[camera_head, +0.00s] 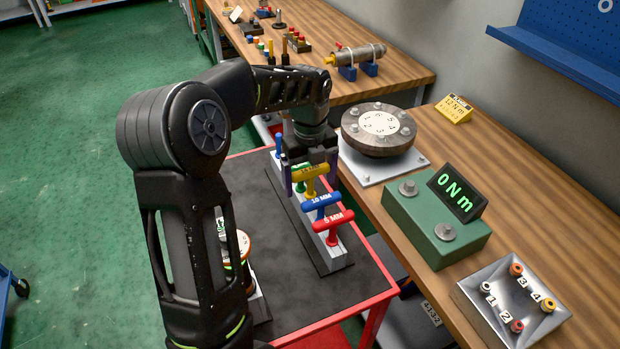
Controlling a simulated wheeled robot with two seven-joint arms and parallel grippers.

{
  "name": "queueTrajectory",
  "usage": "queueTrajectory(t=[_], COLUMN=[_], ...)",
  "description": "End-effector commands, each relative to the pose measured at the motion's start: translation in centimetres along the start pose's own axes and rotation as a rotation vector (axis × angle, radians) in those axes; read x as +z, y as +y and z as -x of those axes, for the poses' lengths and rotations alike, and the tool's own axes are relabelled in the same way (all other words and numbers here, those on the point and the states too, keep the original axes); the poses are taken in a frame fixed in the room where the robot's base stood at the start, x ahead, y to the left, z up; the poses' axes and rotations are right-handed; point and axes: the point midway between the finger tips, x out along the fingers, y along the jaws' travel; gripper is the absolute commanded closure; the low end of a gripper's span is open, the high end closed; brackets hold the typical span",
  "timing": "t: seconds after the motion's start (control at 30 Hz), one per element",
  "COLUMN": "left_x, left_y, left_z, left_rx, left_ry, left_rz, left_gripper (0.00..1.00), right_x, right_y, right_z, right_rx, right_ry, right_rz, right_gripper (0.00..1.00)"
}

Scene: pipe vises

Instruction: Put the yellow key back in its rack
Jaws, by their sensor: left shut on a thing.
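The yellow key (309,173) has a T-shaped handle and sits between the fingers of my left gripper (311,178), which is shut on it. The grey key rack (336,256) stands on the dark top of a red cart. The yellow key is over the far part of the rack, in line with the blue 10 MM key (322,201) and the red 5 MM key (328,221), both upright in the rack. I cannot tell whether the yellow key's shaft is in a hole. My right gripper is not in view.
The red cart (352,310) stands beside a wooden bench (540,205). On the bench are a round bolted flange (379,128), a green torque tester (435,225) reading 0 Nm and a numbered metal panel (512,305). My left arm hides the cart's left side.

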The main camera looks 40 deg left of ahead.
Motion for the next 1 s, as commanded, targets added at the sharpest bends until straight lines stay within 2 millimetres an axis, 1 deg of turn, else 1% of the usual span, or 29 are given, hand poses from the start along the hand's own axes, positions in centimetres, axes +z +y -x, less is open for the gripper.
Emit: queueTrajectory(t=[1.0], left_x=[0.0], left_y=[0.0], left_z=[-1.5], left_rx=[0.000], left_ry=[0.000], left_rz=[0.000], left_gripper=[0.59], right_x=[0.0], right_y=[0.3], right_z=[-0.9], right_rx=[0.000], right_ry=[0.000], right_rz=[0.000], right_gripper=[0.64])
